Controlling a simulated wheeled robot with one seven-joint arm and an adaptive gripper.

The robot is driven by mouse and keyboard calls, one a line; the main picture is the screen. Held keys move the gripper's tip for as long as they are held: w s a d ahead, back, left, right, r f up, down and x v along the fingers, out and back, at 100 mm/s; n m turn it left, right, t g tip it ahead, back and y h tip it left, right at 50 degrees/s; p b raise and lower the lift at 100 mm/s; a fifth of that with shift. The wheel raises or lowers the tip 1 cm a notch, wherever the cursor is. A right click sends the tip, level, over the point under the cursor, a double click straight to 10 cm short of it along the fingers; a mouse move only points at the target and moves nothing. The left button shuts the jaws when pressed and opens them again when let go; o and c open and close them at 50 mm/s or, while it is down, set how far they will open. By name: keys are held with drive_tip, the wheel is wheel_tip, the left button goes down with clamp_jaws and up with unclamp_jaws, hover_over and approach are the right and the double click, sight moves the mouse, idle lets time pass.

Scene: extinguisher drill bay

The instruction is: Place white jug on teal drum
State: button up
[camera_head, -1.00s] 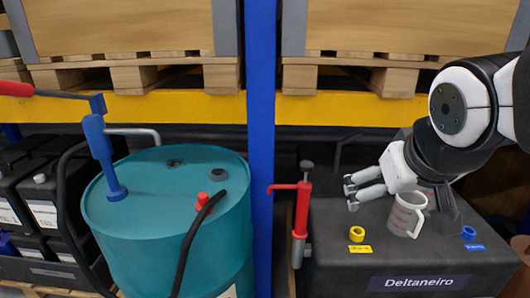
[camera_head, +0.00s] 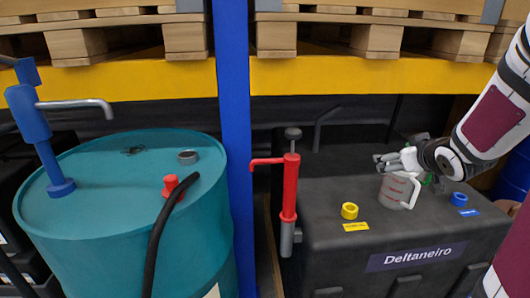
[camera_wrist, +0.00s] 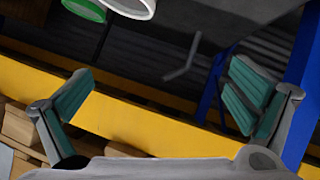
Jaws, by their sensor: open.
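The white jug (camera_head: 393,190), with red marks and a handle on its right, stands upright on the dark box at the right. Part of its top is hidden by my gripper (camera_head: 384,163) in the head view. My gripper is open and empty, at or just above the jug's rim; I cannot tell whether they touch. In the wrist view, a white rim (camera_wrist: 136,6), likely the jug's, shows at the top edge, outside the spread fingers (camera_wrist: 163,92). The teal drum (camera_head: 125,245) stands at the left, with fittings on its top.
A blue pump (camera_head: 35,130), a red cap (camera_head: 170,185) and a black hose (camera_head: 160,230) occupy parts of the drum top. Yellow (camera_head: 349,211) and blue (camera_head: 458,199) rings lie near the jug.

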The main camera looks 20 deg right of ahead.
sight(410, 181)
drive_tip(key=s+d+f+m+t+y+b, duration=0.1)
drive_tip(key=s+d+f+t+b, duration=0.3)
drive_tip(key=f, duration=0.3)
drive_tip(key=s+d+f+m+t+y+b, duration=0.1)
drive_tip(key=s+d+f+t+b, duration=0.25)
drive_tip(key=d+f, duration=0.2)
drive_tip(key=shift+g, duration=0.35)
drive_tip(key=x, duration=0.4)
drive_tip(key=b+x, duration=0.1)
drive_tip(key=x, duration=0.4)
drive_tip(key=b+x, duration=0.1)
drive_tip(key=x, duration=0.4)
drive_tip(key=shift+w+f, duration=0.25)
drive_tip(key=shift+f, duration=0.1)
drive_tip(key=shift+r, duration=0.1)
drive_tip(key=c, duration=1.7)
